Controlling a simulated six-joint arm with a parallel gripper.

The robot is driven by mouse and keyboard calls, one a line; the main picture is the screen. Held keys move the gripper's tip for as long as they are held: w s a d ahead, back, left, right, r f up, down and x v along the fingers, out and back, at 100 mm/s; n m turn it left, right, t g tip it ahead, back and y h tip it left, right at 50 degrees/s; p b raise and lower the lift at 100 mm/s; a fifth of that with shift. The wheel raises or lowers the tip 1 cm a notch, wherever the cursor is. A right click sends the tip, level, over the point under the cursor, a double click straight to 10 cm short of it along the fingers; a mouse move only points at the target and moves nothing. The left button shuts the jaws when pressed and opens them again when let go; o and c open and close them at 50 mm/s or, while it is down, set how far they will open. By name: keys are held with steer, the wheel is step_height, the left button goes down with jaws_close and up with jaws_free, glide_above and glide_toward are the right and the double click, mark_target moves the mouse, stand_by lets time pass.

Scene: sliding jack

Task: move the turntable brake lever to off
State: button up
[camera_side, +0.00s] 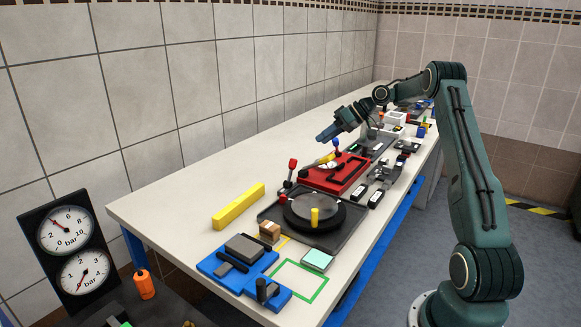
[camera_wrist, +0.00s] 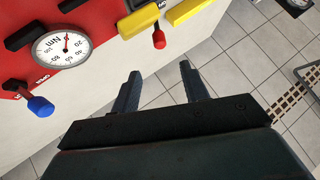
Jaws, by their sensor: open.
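The turntable (camera_side: 313,212) is a dark round disc on a dark base in the side view, with a yellow peg (camera_side: 315,216) standing on it. A small red knob (camera_side: 283,198) sits at its left edge, and a taller red-topped lever (camera_side: 292,164) stands just behind it. I cannot tell for sure which is the brake lever or read its setting. My gripper (camera_side: 323,136) is in the air beyond the turntable, above and behind the red unit. In the wrist view my gripper (camera_wrist: 160,70) is open, with nothing between its fingers. The turntable does not show there.
The red unit (camera_side: 325,180) stands behind the turntable. The wrist view shows its gauge (camera_wrist: 62,48), a blue-knobbed lever (camera_wrist: 40,106) and a red-tipped knob (camera_wrist: 158,39). A yellow bar (camera_side: 238,206) and blue fixture (camera_side: 240,265) lie nearer. The bench's left side is mostly clear.

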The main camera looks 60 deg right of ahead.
mark_target(293, 160)
steer(key=x, duration=1.3)
steer(key=shift+a+f, duration=0.1)
steer(key=shift+f, duration=0.1)
jaws_close()
